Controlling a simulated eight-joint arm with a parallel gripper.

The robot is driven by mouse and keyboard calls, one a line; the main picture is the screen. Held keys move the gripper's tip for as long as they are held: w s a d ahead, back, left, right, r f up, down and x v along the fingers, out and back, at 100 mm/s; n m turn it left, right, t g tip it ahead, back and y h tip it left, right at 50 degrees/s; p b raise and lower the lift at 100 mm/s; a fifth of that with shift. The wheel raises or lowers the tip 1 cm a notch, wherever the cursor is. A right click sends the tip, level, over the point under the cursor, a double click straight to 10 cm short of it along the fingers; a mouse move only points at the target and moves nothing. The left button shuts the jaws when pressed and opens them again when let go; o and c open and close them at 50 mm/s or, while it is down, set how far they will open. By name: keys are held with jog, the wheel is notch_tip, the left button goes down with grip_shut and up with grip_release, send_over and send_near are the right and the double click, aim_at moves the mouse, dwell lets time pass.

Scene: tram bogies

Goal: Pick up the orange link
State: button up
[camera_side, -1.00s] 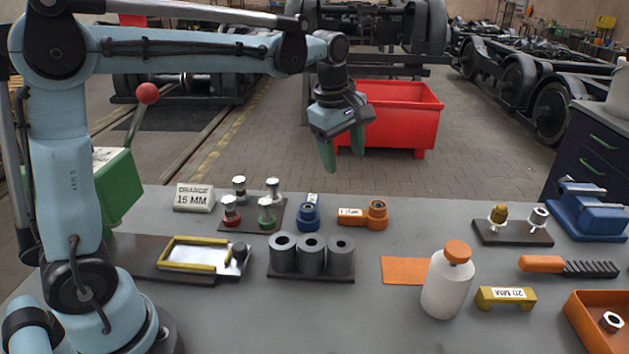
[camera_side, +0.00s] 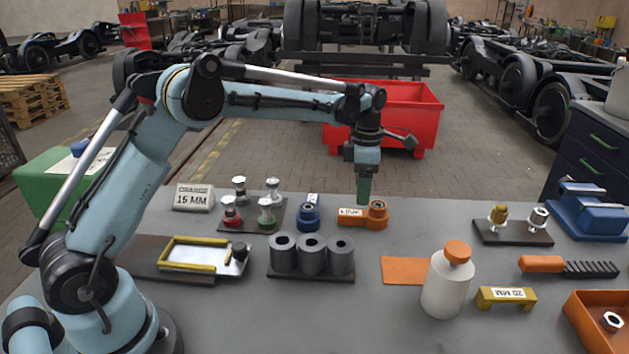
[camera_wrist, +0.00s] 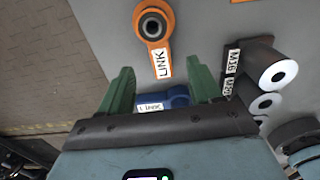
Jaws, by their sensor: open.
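The orange link (camera_side: 374,214) lies flat on the grey bench, with a round bushed eye at its right end and a white label reading LINK. In the wrist view the orange link (camera_wrist: 154,28) is ahead of the fingertips, its eye farthest from me. My gripper (camera_side: 362,200) points down just above and behind the link in the side view.
A block of grey cylinders (camera_side: 311,255) stands in front of the links. Left is a rack of small knobbed parts (camera_side: 252,215). A white bottle (camera_side: 447,284) with an orange cap stands front right, beside an orange mat (camera_side: 402,270).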

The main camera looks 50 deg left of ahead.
aim_at(359, 212)
jog(key=shift+a+f, duration=0.1)
jog(key=shift+f, duration=3.25)
jog(key=shift+c, duration=0.3)
grip_shut()
